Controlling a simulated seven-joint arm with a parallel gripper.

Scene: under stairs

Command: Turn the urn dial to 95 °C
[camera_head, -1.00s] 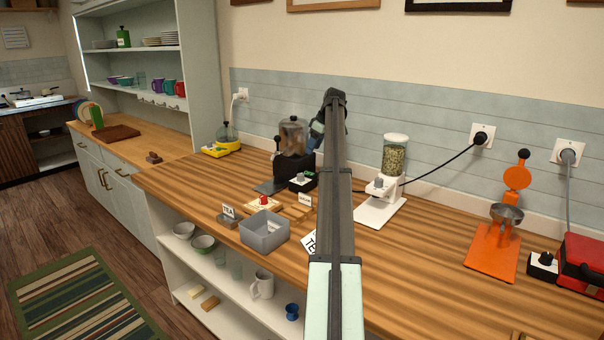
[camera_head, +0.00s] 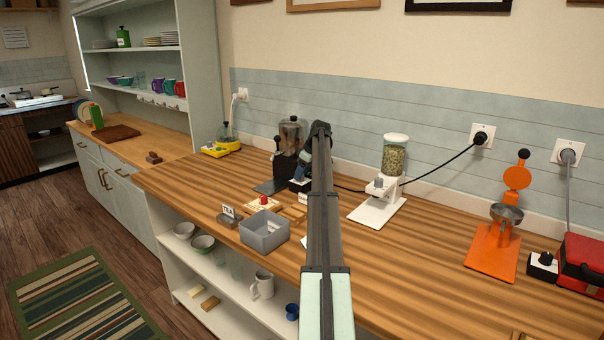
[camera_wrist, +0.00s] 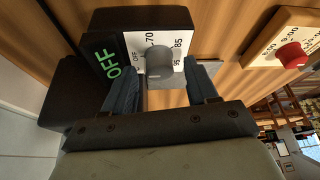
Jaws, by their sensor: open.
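The urn dial is a grey knob (camera_wrist: 160,60) on a white scale plate marked OFF, 70, 85 and 95. Beside it a black display (camera_wrist: 105,62) reads OFF in green. I cannot tell clearly where the knob's pointer sits. My gripper (camera_wrist: 161,84) is open, with a blue-padded finger on each side of the knob and visible gaps between. Its depth relative to the knob is hard to judge.
A wooden block with a red knob (camera_wrist: 291,56) lies to the right in the wrist view. The counter's right middle is clear.

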